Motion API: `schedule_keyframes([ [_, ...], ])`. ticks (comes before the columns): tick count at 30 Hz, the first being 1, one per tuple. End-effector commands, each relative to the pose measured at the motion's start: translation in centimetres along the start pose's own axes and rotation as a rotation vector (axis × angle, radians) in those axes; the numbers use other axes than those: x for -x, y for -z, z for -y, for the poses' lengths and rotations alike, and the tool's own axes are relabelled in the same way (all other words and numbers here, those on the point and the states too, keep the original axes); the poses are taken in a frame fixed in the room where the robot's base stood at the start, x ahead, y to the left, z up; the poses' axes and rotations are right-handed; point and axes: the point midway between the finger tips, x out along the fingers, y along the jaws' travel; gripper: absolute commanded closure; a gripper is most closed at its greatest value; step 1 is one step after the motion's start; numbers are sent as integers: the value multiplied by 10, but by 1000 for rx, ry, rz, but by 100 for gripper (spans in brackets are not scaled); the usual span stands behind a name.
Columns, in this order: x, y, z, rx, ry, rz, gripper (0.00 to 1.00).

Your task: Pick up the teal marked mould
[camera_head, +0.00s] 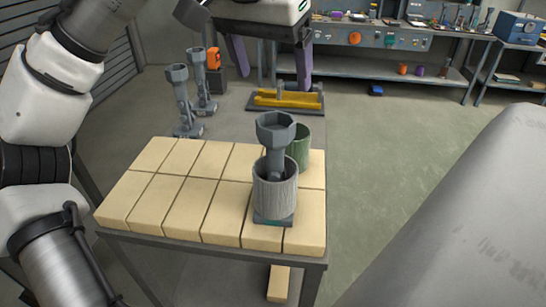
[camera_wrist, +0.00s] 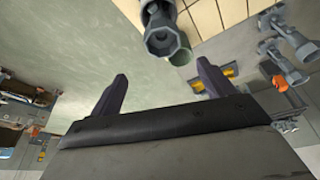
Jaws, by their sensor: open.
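A grey ribbed cylindrical mould (camera_head: 274,200) stands upright on a dark bluish-grey base plate near the front right of the tan block surface. A grey piece with a hexagonal cup-like top (camera_head: 276,130) rises out of it and also shows in the wrist view (camera_wrist: 161,36). A green cylinder (camera_head: 302,148) stands just behind, partly hidden; it shows in the wrist view (camera_wrist: 181,55). I cannot tell for sure which one bears the teal mark. My gripper (camera_head: 271,82) is open and empty beyond both, apart from them; its two purple fingers show in the wrist view (camera_wrist: 162,70).
The tan blocks (camera_head: 150,186) left of the mould are bare. Two grey stands (camera_head: 183,105) are at the back left, near an orange item (camera_head: 213,59). A yellow fixture (camera_head: 285,99) lies beneath my gripper. The floor on the right (camera_head: 390,140) is open.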

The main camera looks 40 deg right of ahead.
Motion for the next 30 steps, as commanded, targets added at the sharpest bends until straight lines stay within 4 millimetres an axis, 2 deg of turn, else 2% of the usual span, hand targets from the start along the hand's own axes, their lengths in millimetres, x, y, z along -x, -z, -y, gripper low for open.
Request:
schedule_keyframes([
  [4,-18,-2,-1,-3,0,19,19],
  [12,-68,-2,0,-3,-2,14,19],
  [22,-93,-4,2,-1,0,12,19],
  [30,-130,-8,8,-1,1,11,19],
])
